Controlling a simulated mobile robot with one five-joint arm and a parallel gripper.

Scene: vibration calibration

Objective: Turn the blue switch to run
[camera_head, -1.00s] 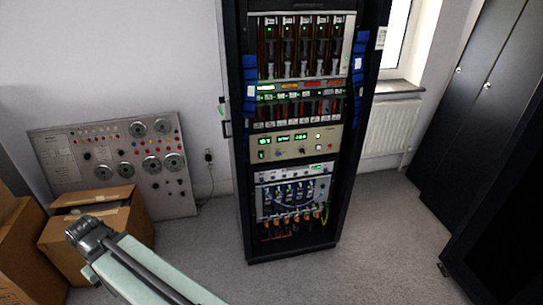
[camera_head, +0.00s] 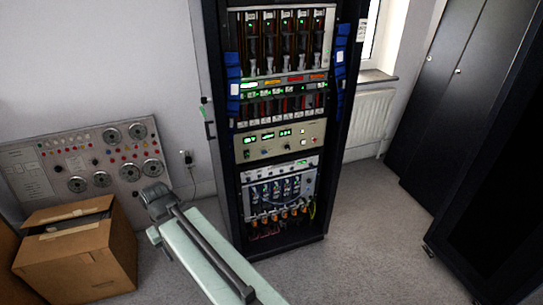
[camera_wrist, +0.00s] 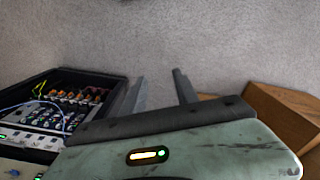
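The rack's beige control panel (camera_head: 281,140) has green digital displays and several small knobs. A small dark knob, perhaps the blue switch (camera_head: 264,152), sits low on its left half; its colour and setting are too small to tell. In the wrist view, my gripper (camera_wrist: 159,78) has its two grey fingers apart with nothing between them. It faces pale grey carpet or wall, apart from the rack.
The tall black rack (camera_head: 223,170) stands mid-view. A cardboard box (camera_head: 75,262) and a dial panel (camera_head: 85,160) stand at left. Dark cabinets (camera_head: 440,110) line the right, with a radiator (camera_head: 369,118) behind. Floor right of the rack is clear.

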